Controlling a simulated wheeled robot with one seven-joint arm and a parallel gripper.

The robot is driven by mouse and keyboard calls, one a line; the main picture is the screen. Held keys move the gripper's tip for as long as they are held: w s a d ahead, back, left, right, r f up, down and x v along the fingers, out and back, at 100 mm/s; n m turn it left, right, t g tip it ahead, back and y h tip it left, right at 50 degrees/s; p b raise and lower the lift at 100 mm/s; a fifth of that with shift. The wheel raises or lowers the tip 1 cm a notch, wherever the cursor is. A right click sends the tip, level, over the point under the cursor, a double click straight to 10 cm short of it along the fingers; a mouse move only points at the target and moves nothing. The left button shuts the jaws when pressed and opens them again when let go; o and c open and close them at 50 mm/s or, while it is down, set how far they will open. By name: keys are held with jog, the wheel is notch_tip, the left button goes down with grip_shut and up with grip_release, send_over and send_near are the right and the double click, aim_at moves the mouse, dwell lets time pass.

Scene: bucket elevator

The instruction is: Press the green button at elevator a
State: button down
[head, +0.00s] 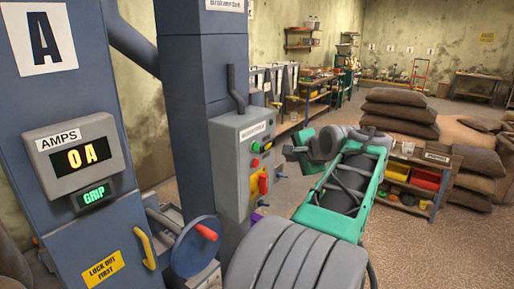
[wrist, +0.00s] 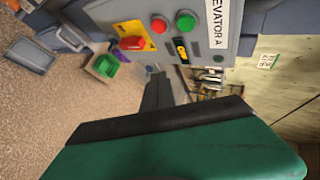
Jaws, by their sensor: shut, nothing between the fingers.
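The grey control box (head: 242,165) of elevator A stands on a blue-grey column. Its green button (head: 255,147) is above a red button (head: 255,163). In the wrist view the green button (wrist: 186,22) is near the top, beside the red button (wrist: 158,25); the box's label reads ELEVATOR A. My gripper (head: 285,150) is to the right of the box in the head view, apart from it. In the wrist view my gripper (wrist: 158,78) is shut and empty, with its dark fingers below the buttons in the picture. Nothing covers the green button there.
A red switch handle (wrist: 133,43) on a yellow plate is beside the buttons. A blue handwheel (head: 194,246) with a red knob stands left below the box. A shelf with bins (head: 418,178) and stacked sacks (head: 400,108) are to the right. Open floor lies beyond.

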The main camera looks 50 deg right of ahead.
aim_at(256, 147)
jog(key=w, duration=0.8)
jog(key=shift+w+a+b, duration=0.3)
jog(key=shift+w+a, duration=0.1)
jog(key=shift+a, duration=0.05)
jog(key=shift+w, duration=0.1)
dwell(1.5)
jog(key=shift+w, duration=0.3)
jog(key=shift+w+a+p, duration=0.1)
jog(key=shift+w+p, duration=0.25)
jog(key=shift+w, duration=0.15)
dwell(0.7)
jog(key=shift+s, duration=0.9)
